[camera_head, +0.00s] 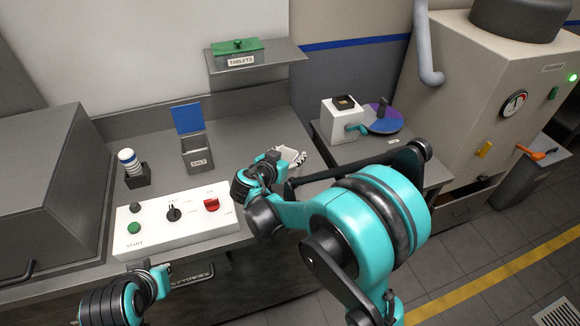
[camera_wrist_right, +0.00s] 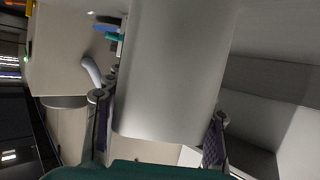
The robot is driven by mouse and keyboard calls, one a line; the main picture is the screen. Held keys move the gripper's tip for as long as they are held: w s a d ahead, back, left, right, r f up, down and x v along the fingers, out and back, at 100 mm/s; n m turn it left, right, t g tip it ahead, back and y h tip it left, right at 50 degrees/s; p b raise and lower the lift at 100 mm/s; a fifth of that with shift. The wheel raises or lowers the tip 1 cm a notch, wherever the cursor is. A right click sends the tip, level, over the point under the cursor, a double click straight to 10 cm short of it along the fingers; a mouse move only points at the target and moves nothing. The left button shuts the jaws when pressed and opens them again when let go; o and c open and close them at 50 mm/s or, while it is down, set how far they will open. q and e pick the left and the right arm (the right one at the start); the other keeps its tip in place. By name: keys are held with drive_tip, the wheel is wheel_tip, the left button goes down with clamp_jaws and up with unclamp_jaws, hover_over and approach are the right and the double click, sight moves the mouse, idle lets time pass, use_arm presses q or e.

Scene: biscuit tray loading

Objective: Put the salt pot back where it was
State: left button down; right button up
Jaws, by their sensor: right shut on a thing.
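A grey box marked SALT (camera_head: 197,158) stands on the grey worktop with its blue lid (camera_head: 188,118) raised. My right gripper (camera_head: 298,157) is over the right part of the worktop, to the right of this box. It is shut on a pale, smooth-sided pot (camera_wrist_right: 175,70), which fills the middle of the right wrist view between both fingers (camera_wrist_right: 158,128). In the head view the pot is mostly hidden by the gripper, and no label shows on it. My left gripper (camera_head: 163,273) is low at the front, below the control panel; its fingers are too small to read.
A white control panel (camera_head: 150,232) with knobs lies at the worktop front. A blue-and-white cylinder (camera_head: 128,160) stands in a dark holder at left. A shelf (camera_head: 285,57) bears a green-lidded TABLETS box (camera_head: 238,53). A white box with a teal handle (camera_head: 340,122) and blue disc (camera_head: 383,120) stand right.

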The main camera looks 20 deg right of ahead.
wheel_tip(320, 180, down, 3)
drive_tip(key=shift+f+b, duration=0.2)
drive_tip(key=shift+b, duration=0.65)
drive_tip(key=shift+f, duration=0.35)
drive_tip(key=shift+r, duration=0.1)
drive_tip(key=o, duration=1.4)
drive_tip(key=shift+f, duration=0.2)
